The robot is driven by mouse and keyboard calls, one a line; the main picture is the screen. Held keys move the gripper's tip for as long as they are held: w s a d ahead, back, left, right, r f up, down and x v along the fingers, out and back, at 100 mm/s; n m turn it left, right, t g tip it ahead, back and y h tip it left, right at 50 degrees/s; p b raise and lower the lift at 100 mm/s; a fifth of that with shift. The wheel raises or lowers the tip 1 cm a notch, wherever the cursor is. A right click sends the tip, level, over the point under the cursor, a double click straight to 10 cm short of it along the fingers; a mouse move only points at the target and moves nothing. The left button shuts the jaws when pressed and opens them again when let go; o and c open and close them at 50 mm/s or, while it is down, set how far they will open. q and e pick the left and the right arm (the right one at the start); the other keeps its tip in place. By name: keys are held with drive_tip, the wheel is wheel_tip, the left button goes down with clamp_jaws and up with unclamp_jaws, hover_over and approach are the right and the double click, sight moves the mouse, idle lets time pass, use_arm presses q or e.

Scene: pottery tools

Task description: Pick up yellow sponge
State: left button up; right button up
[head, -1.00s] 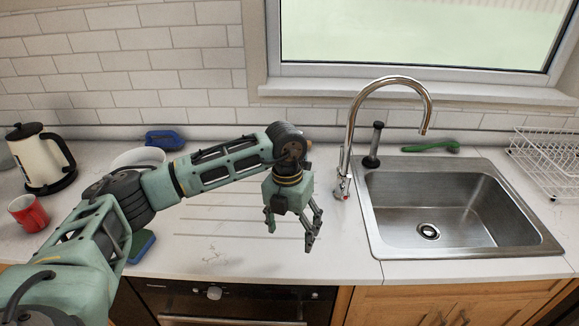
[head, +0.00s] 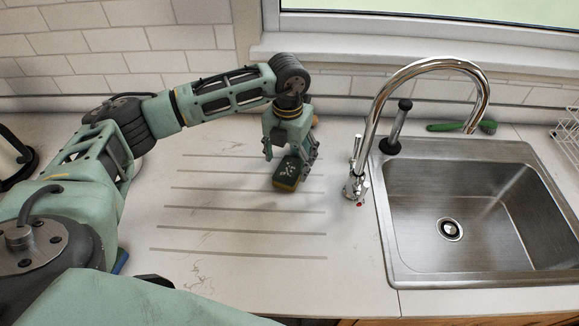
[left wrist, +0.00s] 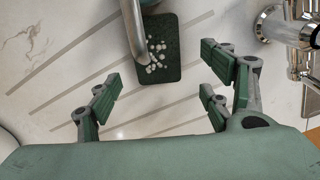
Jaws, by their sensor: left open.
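The sponge (head: 287,184) lies on the white drainboard, left of the tap. Its top is dark green with white specks, and a thin yellowish edge shows at its front. My left gripper (head: 289,153) is open over it, and its fingers partly hide it in the head view. In the left wrist view the sponge (left wrist: 165,66) lies just beyond the open left fingers (left wrist: 160,82), apart from them. A grey metal tube covers part of its left edge there. My right gripper is not in view.
The chrome tap (head: 357,180) stands close to the right of the gripper, beside the steel sink (head: 505,215). A black-handled tool (head: 396,128) and a green brush (head: 455,127) are behind the sink. The grooved drainboard (head: 235,215) is clear in front of the sponge.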

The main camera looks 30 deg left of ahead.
sight(287, 174)
use_arm(q)
drive_tip(key=shift+s+a+f+p, duration=0.15)
drive_tip(key=shift+s+f+p, duration=0.05)
drive_tip(key=shift+f+p, duration=0.7)
wheel_tip(287, 174, down, 3)
drive_tip(key=shift+w+f+p, duration=0.15)
drive_tip(key=shift+f+p, duration=0.05)
drive_tip(key=shift+p, duration=0.2)
drive_tip(key=shift+f, duration=0.1)
drive_tip(key=shift+c, duration=0.2)
drive_tip(key=c, duration=0.6)
drive_tip(key=shift+c, duration=0.9)
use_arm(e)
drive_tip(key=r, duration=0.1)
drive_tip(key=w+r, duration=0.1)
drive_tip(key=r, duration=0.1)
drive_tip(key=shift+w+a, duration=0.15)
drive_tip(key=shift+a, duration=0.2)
